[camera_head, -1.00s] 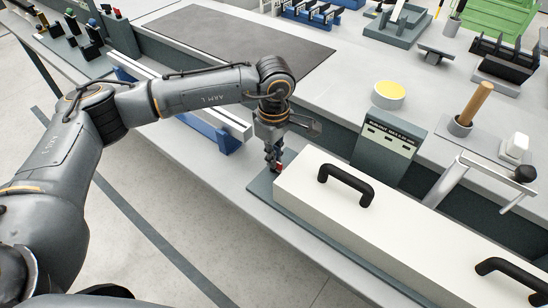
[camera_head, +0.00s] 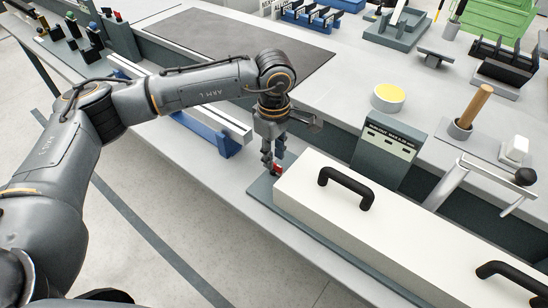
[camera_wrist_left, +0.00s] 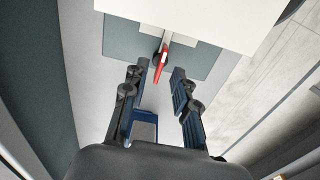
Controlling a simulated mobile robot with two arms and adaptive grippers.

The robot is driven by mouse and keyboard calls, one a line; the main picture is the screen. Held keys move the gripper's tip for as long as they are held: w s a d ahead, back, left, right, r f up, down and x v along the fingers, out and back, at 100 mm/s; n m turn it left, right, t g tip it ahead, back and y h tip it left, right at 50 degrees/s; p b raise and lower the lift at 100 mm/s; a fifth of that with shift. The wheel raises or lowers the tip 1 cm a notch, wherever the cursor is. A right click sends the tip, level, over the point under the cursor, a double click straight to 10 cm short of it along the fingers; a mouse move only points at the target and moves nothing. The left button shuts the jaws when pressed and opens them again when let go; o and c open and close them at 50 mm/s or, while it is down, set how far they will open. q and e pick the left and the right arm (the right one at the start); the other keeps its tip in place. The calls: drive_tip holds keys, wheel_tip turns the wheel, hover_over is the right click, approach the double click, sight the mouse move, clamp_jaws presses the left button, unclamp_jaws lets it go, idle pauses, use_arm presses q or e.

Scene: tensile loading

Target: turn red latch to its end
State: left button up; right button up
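The red latch (camera_head: 278,169) sits at the near left end of a long white box (camera_head: 335,205) in the head view. In the left wrist view the latch (camera_wrist_left: 159,62) is a narrow red lever, slightly tilted, in front of a grey plate at the white box's edge. My left gripper (camera_head: 271,163) points down right beside the latch. In the left wrist view the left gripper (camera_wrist_left: 158,72) is open, with its two fingers apart and the latch showing in the gap just beyond the fingertips. Contact cannot be made out. My right gripper is not in view.
The white box has black handles (camera_head: 346,187) on top. A dark grey unit with a label (camera_head: 385,150) stands behind it. A blue and white rail (camera_head: 215,130) lies left of the gripper. The grey bench strip (camera_head: 225,172) in front is clear.

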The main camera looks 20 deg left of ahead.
use_arm(q)
wheel_tip(320, 180, up, 10)
idle(0.3)
idle(0.4)
